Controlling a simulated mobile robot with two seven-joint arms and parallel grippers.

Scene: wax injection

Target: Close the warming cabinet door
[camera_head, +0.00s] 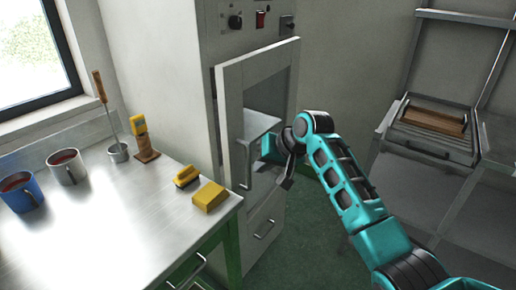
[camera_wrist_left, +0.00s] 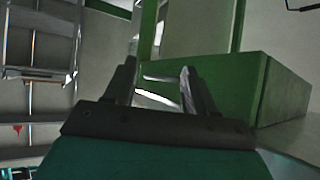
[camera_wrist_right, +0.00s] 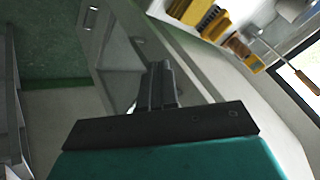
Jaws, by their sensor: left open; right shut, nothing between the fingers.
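The warming cabinet (camera_head: 213,25) stands at the centre in the head view. Its pale door (camera_head: 232,115) has a glass window and a vertical bar handle (camera_head: 247,165) near its left side. The door looks a little ajar, with a dark gap along its left edge; the exact angle is hard to tell. My right gripper (camera_head: 257,167) is in front of the door near the handle; contact cannot be told. In the right wrist view its fingers (camera_wrist_right: 160,86) are together and empty. My left gripper (camera_wrist_left: 160,88) is open and empty, seen only in its wrist view, near green framework (camera_wrist_left: 225,85).
A metal rack (camera_head: 470,165) with a tray stands on the right. Green floor (camera_head: 320,230) lies between.

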